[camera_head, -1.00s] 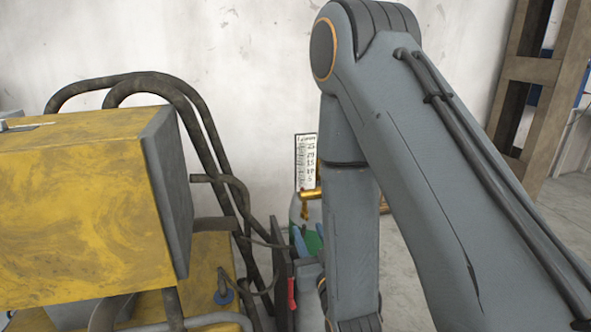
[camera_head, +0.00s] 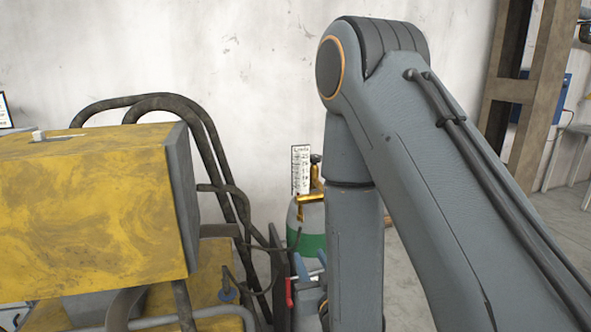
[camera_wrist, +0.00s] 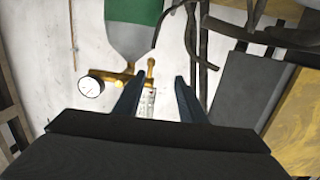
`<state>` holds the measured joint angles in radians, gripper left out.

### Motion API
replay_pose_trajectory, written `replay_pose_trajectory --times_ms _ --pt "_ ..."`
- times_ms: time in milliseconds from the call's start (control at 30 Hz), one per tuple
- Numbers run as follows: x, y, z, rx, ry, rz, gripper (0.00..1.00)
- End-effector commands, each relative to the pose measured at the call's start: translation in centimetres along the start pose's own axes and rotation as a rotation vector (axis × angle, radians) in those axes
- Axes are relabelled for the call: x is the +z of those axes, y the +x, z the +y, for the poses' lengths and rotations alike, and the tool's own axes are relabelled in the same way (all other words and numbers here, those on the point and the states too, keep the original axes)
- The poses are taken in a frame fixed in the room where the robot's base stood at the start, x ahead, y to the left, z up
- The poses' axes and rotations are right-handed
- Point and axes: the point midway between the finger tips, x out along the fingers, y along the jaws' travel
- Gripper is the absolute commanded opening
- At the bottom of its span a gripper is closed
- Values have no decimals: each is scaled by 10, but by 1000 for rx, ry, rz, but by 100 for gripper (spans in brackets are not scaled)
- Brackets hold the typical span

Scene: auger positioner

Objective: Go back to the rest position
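My gripper (camera_wrist: 158,100) shows in the wrist view with its two dark fingers spread apart and nothing between them in their grip. Beyond the fingers are a brass valve with a round gauge (camera_wrist: 91,87) and a grey gas cylinder with a green band (camera_wrist: 134,10). In the head view my arm stands on the right, bent at the elbow, with its forearm hanging down. Only a small part near the gripper shows at the bottom there, next to the cylinder (camera_head: 310,240); the fingertips are hidden.
A yellow machine (camera_head: 90,205) with a dark side plate fills the left. Black hoses (camera_head: 205,140) curve behind it. A white scale plate (camera_head: 301,170) stands above the cylinder. A brown post (camera_head: 535,95) is at the right. Open floor (camera_head: 560,215) lies at the right.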

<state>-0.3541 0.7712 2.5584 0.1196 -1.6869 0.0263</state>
Motion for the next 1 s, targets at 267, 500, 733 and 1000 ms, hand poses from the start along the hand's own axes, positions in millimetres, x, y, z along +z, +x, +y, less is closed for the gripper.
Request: replay_pose_trajectory --times_ms 267,500,733,1000 --pt "10 7 14 24 9 -127 37" --pt "25 6 36 59 26 -313 37" --pt "41 -19 66 103 57 -605 37" --pt "44 -86 93 145 103 -963 37"
